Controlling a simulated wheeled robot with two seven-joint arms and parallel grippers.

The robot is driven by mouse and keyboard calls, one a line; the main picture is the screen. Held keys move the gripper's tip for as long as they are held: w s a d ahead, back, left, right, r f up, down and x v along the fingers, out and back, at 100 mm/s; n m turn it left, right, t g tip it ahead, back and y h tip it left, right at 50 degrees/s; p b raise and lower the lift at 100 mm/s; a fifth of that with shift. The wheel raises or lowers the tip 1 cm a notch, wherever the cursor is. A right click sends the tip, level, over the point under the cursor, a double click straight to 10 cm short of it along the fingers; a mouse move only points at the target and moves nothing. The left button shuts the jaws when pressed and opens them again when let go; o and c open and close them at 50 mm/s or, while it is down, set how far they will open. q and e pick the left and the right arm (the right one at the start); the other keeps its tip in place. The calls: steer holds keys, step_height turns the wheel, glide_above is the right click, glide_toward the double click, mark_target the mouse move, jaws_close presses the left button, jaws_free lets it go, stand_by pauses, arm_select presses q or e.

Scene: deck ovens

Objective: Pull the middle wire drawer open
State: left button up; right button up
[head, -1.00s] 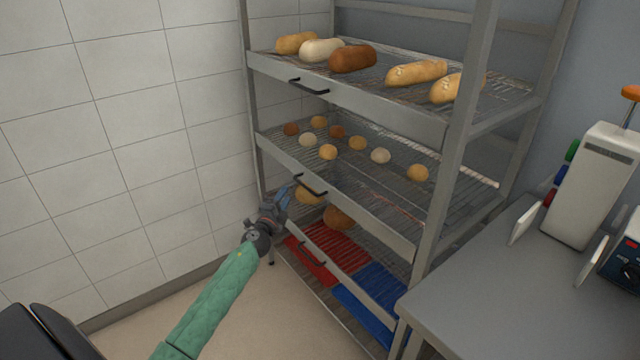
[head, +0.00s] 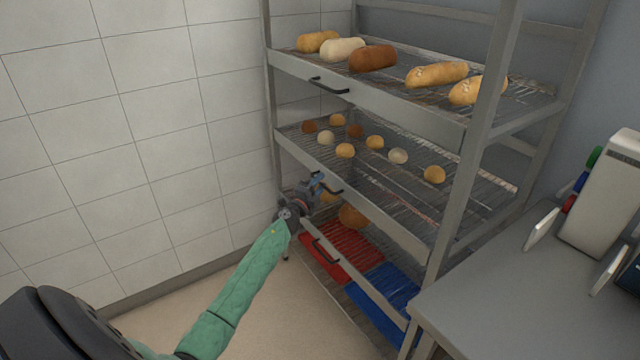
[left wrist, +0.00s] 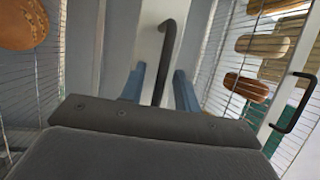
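The middle wire drawer (head: 385,222) sits in the metal rack, its front in line with the posts, and holds several small round rolls. Its dark bar handle (head: 332,189) is at the left part of the front. My left gripper (head: 317,182) is at this handle, reaching in from the left. In the left wrist view, the handle (left wrist: 166,55) stands between the two blue fingers (left wrist: 160,88), with a gap visible on both sides. The left gripper is open. My right gripper is not in view.
The top drawer (head: 400,93) holds several long loaves. Below are a red mat (head: 335,248) and a blue mat (head: 385,290) in the bottom drawer, with its own handle (head: 325,252). A grey table (head: 520,290) stands at the right. A tiled wall is left; floor before the rack is free.

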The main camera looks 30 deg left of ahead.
arm_select(q)
steer(key=shift+w, duration=0.3)
steer(key=shift+c, duration=0.4)
jaws_close()
steer(key=shift+s, duration=0.1)
steer(key=s+a, duration=0.4)
steer(key=s, duration=0.6)
steer(key=s+a, duration=0.5)
steer(key=s, duration=0.6)
steer(key=s+a, duration=0.4)
steer(key=s, duration=0.7)
steer(key=shift+a, duration=0.2)
steer(key=shift+s, duration=0.1)
